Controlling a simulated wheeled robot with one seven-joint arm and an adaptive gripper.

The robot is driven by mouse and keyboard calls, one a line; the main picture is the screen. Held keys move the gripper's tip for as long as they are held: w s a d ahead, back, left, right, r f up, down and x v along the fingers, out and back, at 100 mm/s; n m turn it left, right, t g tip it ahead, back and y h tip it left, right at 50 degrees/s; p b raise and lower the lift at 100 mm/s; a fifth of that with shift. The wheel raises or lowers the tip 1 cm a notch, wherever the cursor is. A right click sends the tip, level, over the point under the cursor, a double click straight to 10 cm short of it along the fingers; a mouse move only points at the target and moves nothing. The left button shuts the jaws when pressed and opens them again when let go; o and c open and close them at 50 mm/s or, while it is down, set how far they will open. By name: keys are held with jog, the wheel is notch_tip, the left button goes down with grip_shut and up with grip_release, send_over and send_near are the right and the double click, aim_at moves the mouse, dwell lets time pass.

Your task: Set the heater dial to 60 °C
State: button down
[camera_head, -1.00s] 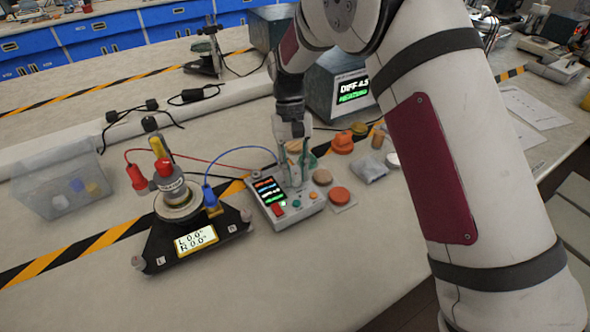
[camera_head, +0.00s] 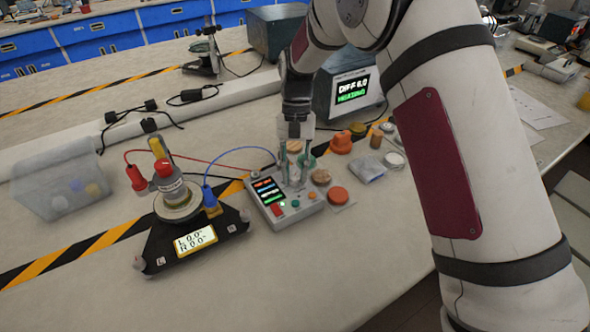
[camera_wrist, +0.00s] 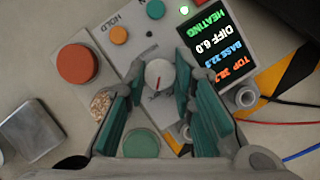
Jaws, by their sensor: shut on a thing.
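The grey control box (camera_head: 288,217) sits on the bench and also shows in the wrist view (camera_wrist: 105,32). Its heater dial (camera_wrist: 157,70) is a small light knob with a red pointer line, between my fingertips in the wrist view. My gripper (camera_head: 295,180) reaches down to the box from above and is shut on the dial; its green-padded fingers flank it in the wrist view (camera_wrist: 160,84). In the head view the fingers hide the dial. I cannot read a dial scale.
A larger monitor (camera_head: 350,93) behind shows DIFF 6.0. A black three-cornered stand (camera_head: 160,255) with wired apparatus (camera_head: 173,190) is left of the box. A red-orange button (camera_wrist: 77,63) and several small loose items surround the box. The front bench is clear.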

jog(key=c, duration=1.3)
grip_release()
jog(key=shift+c, duration=0.2)
jog(key=v, duration=1.2)
jog(key=shift+r, duration=0.15)
jog(key=s+d+r+t+p, duration=0.3)
jog(key=s+d+r+t, duration=0.1)
jog(key=s+d+r, duration=1.2)
jog(key=s+d+t+p, duration=0.1)
jog(key=s+d+t, duration=0.1)
jog(key=s, duration=0.7)
jog(key=s+d+t+p, duration=0.1)
jog(key=s+d, duration=0.3)
jog(key=s, duration=0.5)
jog(key=shift+s+d+f+t, duration=0.15)
jog(key=shift+s+f+t, duration=0.05)
jog(key=shift+t, duration=0.7)
